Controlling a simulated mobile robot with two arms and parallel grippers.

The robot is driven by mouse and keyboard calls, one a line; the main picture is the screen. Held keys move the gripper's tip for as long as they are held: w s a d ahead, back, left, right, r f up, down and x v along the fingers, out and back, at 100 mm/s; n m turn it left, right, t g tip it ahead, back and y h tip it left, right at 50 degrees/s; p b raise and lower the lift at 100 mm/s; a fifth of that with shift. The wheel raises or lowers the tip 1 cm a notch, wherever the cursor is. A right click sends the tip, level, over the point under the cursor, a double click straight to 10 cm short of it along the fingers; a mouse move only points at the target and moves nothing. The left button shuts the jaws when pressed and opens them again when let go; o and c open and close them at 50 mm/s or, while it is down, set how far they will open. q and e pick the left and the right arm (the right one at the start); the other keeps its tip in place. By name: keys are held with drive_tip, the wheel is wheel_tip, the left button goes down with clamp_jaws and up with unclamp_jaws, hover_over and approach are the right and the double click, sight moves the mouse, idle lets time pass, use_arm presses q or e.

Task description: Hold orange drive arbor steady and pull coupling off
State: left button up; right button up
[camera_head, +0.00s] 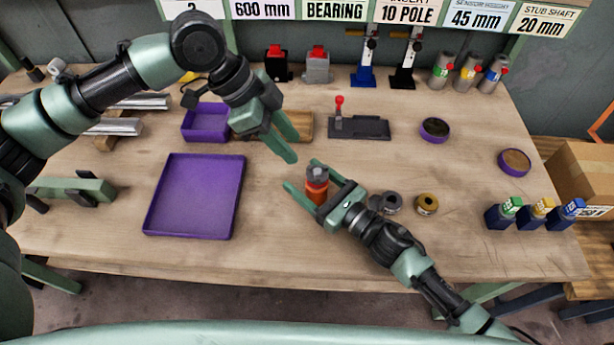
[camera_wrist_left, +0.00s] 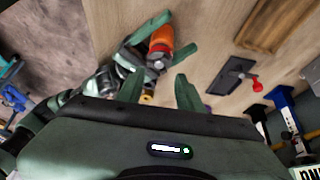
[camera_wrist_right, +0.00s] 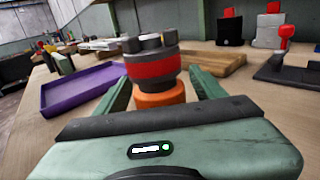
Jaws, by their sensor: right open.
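The orange drive arbor (camera_head: 315,196) stands upright on the bench, with the dark grey and red coupling (camera_head: 317,174) on top of it. In the right wrist view the orange arbor (camera_wrist_right: 161,98) shows under the coupling (camera_wrist_right: 152,66). My right gripper (camera_head: 302,174) is open, low over the bench, with one finger on each side of the arbor. Whether either finger touches it I cannot tell. My left gripper (camera_head: 291,148) is open and empty, above and behind the arbor, pointing down. In the left wrist view the arbor (camera_wrist_left: 160,36) lies beyond its fingers.
A large purple tray (camera_head: 195,197) and a smaller purple bin (camera_head: 205,122) are to the left. A wooden block (camera_head: 300,125) and a dark fixture with a red knob (camera_head: 360,127) stand behind. Grey rings (camera_head: 391,202) and a brass ring (camera_head: 427,204) sit right of my right gripper.

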clamp_jaws()
idle(0.3)
use_arm(q)
drive_tip(key=o, duration=0.7)
drive_tip(key=shift+d, duration=0.2)
drive_tip(key=shift+c, duration=0.2)
use_arm(e)
drive_tip(key=shift+a, duration=0.1)
use_arm(q)
wheel_tip(320, 180, up, 2)
drive_tip(key=r+n+y, duration=0.1)
drive_tip(key=n+y, duration=0.3)
drive_tip(key=y, duration=0.1)
hover_over(318, 171)
use_arm(e)
drive_tip(key=shift+w, duration=0.1)
use_arm(q)
drive_tip(key=n, duration=0.1)
drive_tip(key=shift+y, duration=0.4)
wheel_tip(318, 171, down, 12)
drive_tip(key=shift+r, duration=0.2)
